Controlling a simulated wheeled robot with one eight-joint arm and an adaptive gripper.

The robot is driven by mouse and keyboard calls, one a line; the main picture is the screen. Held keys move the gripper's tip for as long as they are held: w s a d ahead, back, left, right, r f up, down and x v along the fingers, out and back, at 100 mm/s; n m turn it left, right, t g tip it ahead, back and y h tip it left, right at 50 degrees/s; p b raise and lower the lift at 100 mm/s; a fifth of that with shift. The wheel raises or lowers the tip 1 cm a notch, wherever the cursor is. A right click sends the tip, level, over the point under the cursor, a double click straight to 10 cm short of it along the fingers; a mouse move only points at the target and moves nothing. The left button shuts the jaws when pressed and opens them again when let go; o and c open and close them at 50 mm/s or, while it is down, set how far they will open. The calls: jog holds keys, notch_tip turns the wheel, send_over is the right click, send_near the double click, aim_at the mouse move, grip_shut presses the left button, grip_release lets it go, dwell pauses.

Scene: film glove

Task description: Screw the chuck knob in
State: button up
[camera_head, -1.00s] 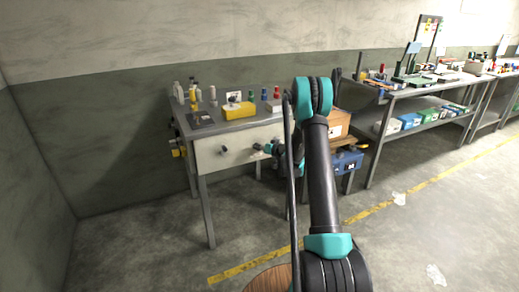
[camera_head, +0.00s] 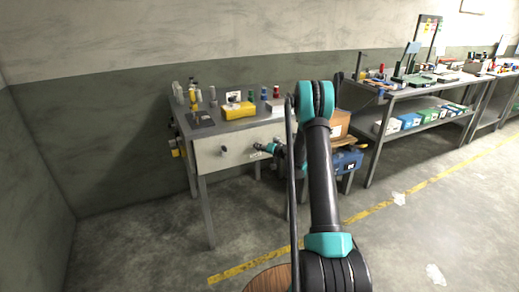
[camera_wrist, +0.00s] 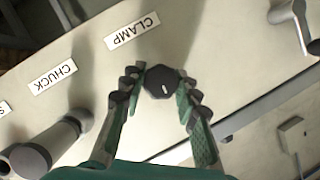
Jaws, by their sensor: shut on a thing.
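In the wrist view, a small dark many-sided knob (camera_wrist: 160,83) with a white mark sits between my fingertips, just below the upside-down CLAMP label (camera_wrist: 132,30). My gripper (camera_wrist: 162,88) is shut on this dark knob. A grey cylindrical knob (camera_wrist: 42,148) stands out from the panel at lower left, near the CHUCK label (camera_wrist: 53,78), outside my fingers. In the head view my gripper (camera_head: 258,147) is at the pale front panel (camera_head: 235,157) of the bench, and its fingertips are too small to make out.
Another grey handle (camera_wrist: 295,15) is at the top right of the wrist view. A yellow box (camera_head: 238,110) and several bottles stand on the bench top. A shelved table (camera_head: 410,95) stands to the right. Open floor lies in front of the bench.

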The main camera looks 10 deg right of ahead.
jog(key=o, duration=1.2)
jog(key=v, duration=1.2)
jog(key=s+a+r+n+g+h, duration=0.1)
jog(key=s+a+r+g, duration=0.25)
jog(key=s, duration=0.65)
jog(key=s+a+r+n+g+h, duration=0.1)
jog(key=s+a+r+g+h, duration=0.2)
jog(key=s, duration=0.8)
jog(key=s+d+f+h, duration=0.1)
jog(key=s, duration=0.7)
jog(key=s+d+f+g+h, duration=0.1)
jog(key=s, duration=0.7)
jog(key=s+d+f+h, duration=0.1)
jog(key=s+d+h, duration=0.1)
jog(key=s, duration=0.7)
jog(key=shift+s+f+g, duration=0.1)
jog(key=shift+f+g, duration=0.15)
jog(key=shift+f, duration=0.1)
